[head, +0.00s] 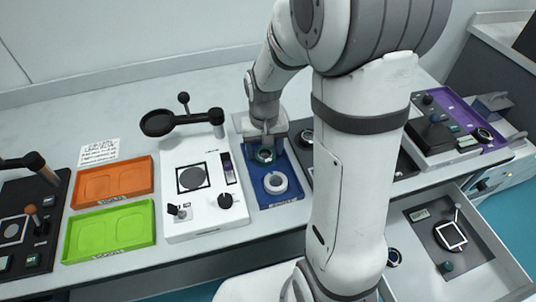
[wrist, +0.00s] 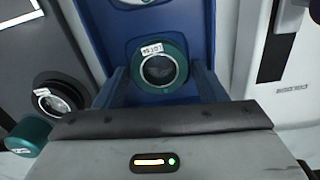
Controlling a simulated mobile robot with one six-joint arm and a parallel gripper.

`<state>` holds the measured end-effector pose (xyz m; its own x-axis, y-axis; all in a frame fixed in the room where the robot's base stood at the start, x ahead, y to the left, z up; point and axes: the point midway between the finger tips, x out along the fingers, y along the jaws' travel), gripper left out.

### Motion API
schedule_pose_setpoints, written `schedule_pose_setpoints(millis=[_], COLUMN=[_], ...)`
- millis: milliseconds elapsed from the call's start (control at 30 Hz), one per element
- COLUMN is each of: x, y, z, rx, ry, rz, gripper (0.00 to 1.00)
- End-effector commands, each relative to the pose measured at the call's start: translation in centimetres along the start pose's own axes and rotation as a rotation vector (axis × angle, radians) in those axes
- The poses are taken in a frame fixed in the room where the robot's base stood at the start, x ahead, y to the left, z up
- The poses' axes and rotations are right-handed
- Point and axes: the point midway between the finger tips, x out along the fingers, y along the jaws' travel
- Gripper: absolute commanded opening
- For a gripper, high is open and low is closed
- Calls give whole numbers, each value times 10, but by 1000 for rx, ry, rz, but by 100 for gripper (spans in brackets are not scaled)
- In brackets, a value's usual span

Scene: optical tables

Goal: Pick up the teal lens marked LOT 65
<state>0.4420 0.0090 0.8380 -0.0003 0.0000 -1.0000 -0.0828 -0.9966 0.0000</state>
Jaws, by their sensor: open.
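A round teal lens (wrist: 163,68) with a dark glass centre lies in the blue tray (wrist: 188,22). Its white label is small and seen at an angle; it seems to start with LOT, but I cannot read the number surely. In the head view the teal lens (head: 264,156) shows at the back of the blue tray (head: 291,198). My gripper (head: 266,141) is over that back part. In the wrist view my gripper (wrist: 161,76) is open, with one finger on each side of the lens. I cannot tell whether the fingers touch it.
A white ring (head: 284,184) lies in the tray's front compartment. Left of the tray stands a white instrument panel (head: 205,217) with a raised black arm (head: 190,118). In the wrist view a black-rimmed lens (wrist: 58,98) and a teal cylinder (wrist: 28,134) are at left.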

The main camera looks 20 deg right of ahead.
Motion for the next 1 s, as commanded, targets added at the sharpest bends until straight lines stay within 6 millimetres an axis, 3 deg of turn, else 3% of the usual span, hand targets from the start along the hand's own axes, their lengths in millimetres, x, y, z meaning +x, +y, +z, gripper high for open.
schedule_pose_setpoints(millis=[100, 567, 800, 1000], x=[0, -1, -6, -40], y=[0, 1, 1, 1], z=[0, 0, -1, -1], rx=[0, 1, 2, 2], ry=[0, 1, 2, 7], rz=[0, 0, 0, -1], gripper=[64, 26, 26, 26])
